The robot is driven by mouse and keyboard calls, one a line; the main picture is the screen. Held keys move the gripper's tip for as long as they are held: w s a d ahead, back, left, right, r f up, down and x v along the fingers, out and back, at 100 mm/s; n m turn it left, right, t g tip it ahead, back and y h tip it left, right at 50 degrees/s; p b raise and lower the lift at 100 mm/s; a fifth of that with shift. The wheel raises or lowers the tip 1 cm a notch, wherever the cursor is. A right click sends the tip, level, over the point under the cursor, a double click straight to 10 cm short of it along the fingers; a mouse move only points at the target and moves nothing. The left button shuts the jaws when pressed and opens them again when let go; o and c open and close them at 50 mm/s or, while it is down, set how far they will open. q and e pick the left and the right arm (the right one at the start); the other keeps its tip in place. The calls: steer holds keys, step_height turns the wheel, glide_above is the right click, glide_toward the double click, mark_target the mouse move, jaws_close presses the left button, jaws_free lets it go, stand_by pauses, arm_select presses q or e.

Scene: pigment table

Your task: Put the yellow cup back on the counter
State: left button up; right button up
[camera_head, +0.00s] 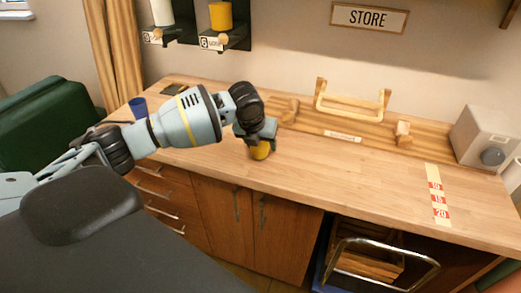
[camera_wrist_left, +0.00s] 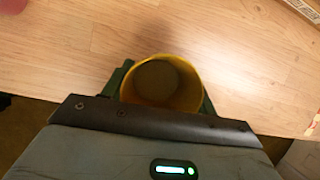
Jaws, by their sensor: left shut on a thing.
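The yellow cup (camera_head: 260,150) is small and partly hidden behind my left gripper (camera_head: 263,143) in the head view. In the left wrist view the cup (camera_wrist_left: 187,70) shows its round open mouth, with a finger of my left gripper (camera_wrist_left: 162,85) on each side of it. The gripper is shut on the cup. The cup is at the front edge of the wooden counter (camera_head: 330,165); I cannot tell whether its base touches the top. My right gripper is not in view.
A blue cup (camera_head: 138,108) stands at the counter's left end. A wooden rack (camera_head: 350,105), a grey box (camera_head: 485,135) and a numbered strip (camera_head: 438,195) are farther right. The counter's middle is clear. Wall shelves hold a yellow cylinder (camera_head: 221,16) and a white cylinder (camera_head: 162,12).

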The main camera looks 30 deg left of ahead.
mark_target(260, 151)
arm_select(q)
step_height(260, 151, down, 3)
steer(key=shift+r, duration=0.15)
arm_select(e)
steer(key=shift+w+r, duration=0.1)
arm_select(q)
steer(key=o, duration=1.1)
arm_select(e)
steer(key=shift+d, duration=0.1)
arm_select(q)
steer(key=shift+s+r, duration=0.1)
steer(key=shift+r, duration=0.15)
steer(key=p+v, duration=0.1)
steer(key=v, duration=1)
steer(key=shift+s+r, duration=0.15)
steer(key=shift+r, duration=0.1)
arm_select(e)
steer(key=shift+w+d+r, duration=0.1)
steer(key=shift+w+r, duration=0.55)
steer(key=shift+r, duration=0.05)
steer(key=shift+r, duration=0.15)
